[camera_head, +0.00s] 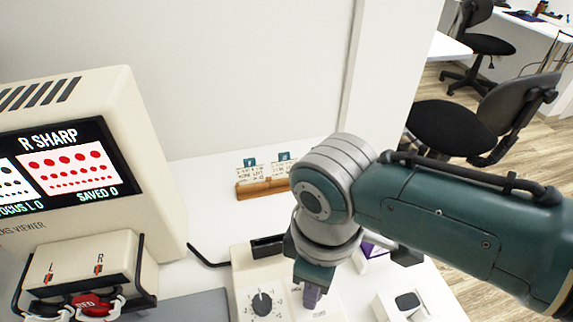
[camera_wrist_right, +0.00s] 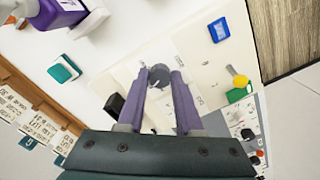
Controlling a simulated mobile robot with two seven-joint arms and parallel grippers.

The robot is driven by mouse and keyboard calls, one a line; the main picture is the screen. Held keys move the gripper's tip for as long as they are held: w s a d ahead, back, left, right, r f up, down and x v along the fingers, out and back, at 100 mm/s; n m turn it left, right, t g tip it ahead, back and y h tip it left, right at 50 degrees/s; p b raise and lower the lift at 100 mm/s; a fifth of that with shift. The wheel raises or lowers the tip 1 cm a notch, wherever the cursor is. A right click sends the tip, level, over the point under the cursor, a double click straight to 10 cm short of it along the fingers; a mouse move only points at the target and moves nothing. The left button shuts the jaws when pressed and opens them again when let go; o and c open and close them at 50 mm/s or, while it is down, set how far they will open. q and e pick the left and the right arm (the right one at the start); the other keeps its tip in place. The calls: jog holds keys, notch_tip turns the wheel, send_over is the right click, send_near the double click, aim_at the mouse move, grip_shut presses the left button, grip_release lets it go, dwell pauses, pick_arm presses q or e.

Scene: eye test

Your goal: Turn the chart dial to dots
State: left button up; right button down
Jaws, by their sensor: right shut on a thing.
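The cream control box (camera_head: 245,277) stands on the white table, with a black pointer dial (camera_head: 262,303) ringed by small marks on its top. My right gripper (camera_head: 312,297) reaches down over the box, right of that dial. In the wrist view my right gripper (camera_wrist_right: 160,82) has its purple fingers shut on a dark round knob, the chart dial (camera_wrist_right: 160,73). Its pointer and lettering are too small to read. The screen (camera_head: 68,170) on the lens viewer reads R SHARP and shows black dots beside red dots. My left gripper is not in view.
A wooden card holder (camera_head: 262,186) stands behind the box. In the wrist view a purple bottle (camera_wrist_right: 60,12), a teal block (camera_wrist_right: 64,70) and a blue item (camera_wrist_right: 219,30) lie around. A red-labelled lens piece (camera_head: 90,304) sits below the viewer. White table shows between them.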

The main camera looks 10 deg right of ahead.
dwell(0.4)
jog(key=c, duration=0.6)
grip_release()
notch_tip(320, 180, up, 10)
jog(key=p, duration=0.3)
